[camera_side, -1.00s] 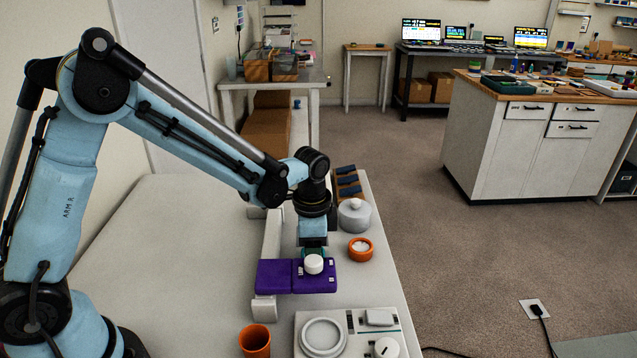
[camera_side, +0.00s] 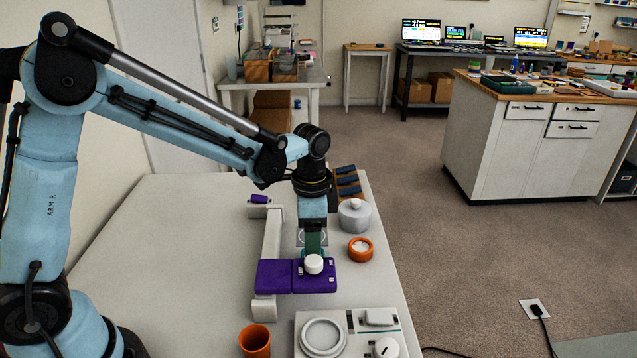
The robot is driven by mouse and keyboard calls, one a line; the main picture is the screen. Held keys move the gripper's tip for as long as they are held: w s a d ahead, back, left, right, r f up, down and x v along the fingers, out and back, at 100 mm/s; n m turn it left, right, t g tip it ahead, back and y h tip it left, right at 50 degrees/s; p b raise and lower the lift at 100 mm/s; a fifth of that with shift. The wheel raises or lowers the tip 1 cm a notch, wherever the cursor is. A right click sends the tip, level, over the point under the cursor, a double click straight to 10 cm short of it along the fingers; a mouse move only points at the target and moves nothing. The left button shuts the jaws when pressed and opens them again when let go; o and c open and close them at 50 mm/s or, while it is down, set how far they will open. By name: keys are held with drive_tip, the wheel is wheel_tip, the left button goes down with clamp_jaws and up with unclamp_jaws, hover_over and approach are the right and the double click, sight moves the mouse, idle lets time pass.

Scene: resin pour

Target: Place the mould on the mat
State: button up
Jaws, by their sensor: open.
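A small white round piece, which looks like the mould (camera_side: 314,265), sits on the right part of a flat purple mat (camera_side: 274,278) in the side view. The mat has a seam down its middle and small white marks near its right corners. My gripper (camera_side: 313,248) points down just behind and above the white piece, with its green-teal jaws open. The jaws partly overlap the piece's back in the picture, so I cannot tell whether they touch it.
A white rail (camera_side: 271,240) with a purple end runs behind the mat. An orange dish (camera_side: 361,250) and a grey lidded pot (camera_side: 355,215) stand to the right. An orange cup (camera_side: 255,341) and a white device (camera_side: 360,330) are in front. The table's left side is clear.

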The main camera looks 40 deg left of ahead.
wheel_tip(320, 180, up, 8)
drive_tip(key=f, duration=0.1)
drive_tip(key=s+a+r+n+t, duration=0.2)
drive_tip(key=s+a+n+t, duration=0.2)
drive_tip(key=s+n+t, duration=0.3)
drive_tip(key=s+n, duration=0.2)
drive_tip(key=s, duration=0.3)
drive_tip(key=shift+a, duration=0.35)
